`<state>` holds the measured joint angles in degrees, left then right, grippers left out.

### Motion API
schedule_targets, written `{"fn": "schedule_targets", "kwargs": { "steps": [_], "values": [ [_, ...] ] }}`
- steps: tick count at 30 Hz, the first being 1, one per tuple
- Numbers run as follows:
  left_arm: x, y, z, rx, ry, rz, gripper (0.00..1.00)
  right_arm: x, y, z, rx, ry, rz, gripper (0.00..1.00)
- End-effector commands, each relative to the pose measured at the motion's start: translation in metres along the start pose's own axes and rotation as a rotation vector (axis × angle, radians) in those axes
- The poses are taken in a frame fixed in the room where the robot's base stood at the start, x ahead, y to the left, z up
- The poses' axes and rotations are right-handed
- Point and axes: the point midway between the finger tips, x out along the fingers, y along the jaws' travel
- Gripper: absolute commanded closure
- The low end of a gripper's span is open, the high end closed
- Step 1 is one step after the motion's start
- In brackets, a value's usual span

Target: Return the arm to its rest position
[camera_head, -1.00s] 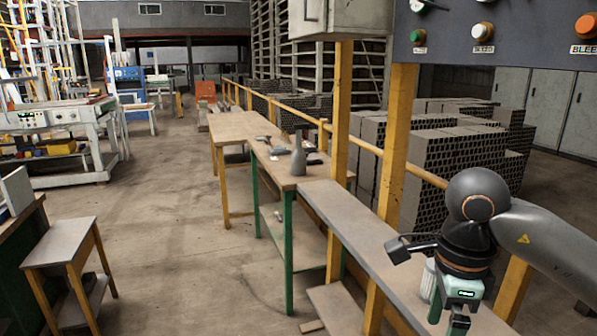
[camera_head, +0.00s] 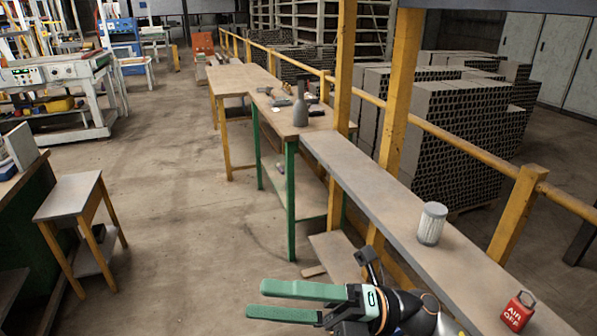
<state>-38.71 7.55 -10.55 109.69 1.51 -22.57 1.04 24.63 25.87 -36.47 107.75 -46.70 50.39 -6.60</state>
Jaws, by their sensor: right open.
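My right gripper (camera_head: 290,301) is low in the head view, in front of the long narrow bench (camera_head: 365,202). Its two green fingers point left and are apart, with nothing between them. The right wrist and part of the arm show at the bottom edge; the rest of the arm is out of the picture. My left gripper is not in view.
A ribbed grey-white canister (camera_head: 431,224) stands on the bench, and a red "AIR OFF" tag or block (camera_head: 518,312) lies farther right. A grey bottle (camera_head: 300,106) stands on the farther table. A small stool (camera_head: 68,197) is at left. Open floor lies between.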

Motion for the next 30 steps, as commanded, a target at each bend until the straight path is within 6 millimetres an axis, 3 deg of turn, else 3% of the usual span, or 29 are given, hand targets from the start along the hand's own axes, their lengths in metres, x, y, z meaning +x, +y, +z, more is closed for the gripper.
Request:
{"fn": "schedule_targets", "kwargs": {
  "steps": [4,6,8,11,15,18,21,24,27,30],
  "values": [
    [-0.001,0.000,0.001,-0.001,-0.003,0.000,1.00,-0.034,-0.022,0.036,0.307,-0.401,0.152,0.02],
    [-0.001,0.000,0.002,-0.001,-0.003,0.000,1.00,-0.061,-0.044,0.048,0.456,-0.592,0.204,0.02],
    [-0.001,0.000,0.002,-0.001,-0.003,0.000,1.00,-0.089,-0.068,0.052,0.589,-0.758,0.239,0.02],
    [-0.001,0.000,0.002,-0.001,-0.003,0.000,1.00,-0.140,-0.116,0.042,0.818,-1.033,0.280,0.02],
    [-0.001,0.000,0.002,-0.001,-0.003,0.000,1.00,-0.207,-0.185,-0.006,1.121,-1.382,0.303,0.02],
    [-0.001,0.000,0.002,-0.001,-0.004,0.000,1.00,-0.245,-0.225,-0.058,1.313,-1.598,0.300,0.02],
    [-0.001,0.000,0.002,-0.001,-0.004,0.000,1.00,-0.271,-0.253,-0.111,1.475,-1.772,0.290,0.02],
    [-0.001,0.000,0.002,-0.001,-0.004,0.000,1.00,-0.286,-0.270,-0.155,1.594,-1.898,0.277,0.02],
    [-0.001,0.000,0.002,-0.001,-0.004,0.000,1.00,-0.294,-0.278,-0.184,1.669,-1.976,0.267,0.02],
    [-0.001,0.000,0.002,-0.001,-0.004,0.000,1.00,-0.294,-0.278,-0.184,1.669,-1.976,0.267,0.02]
  ]
}}
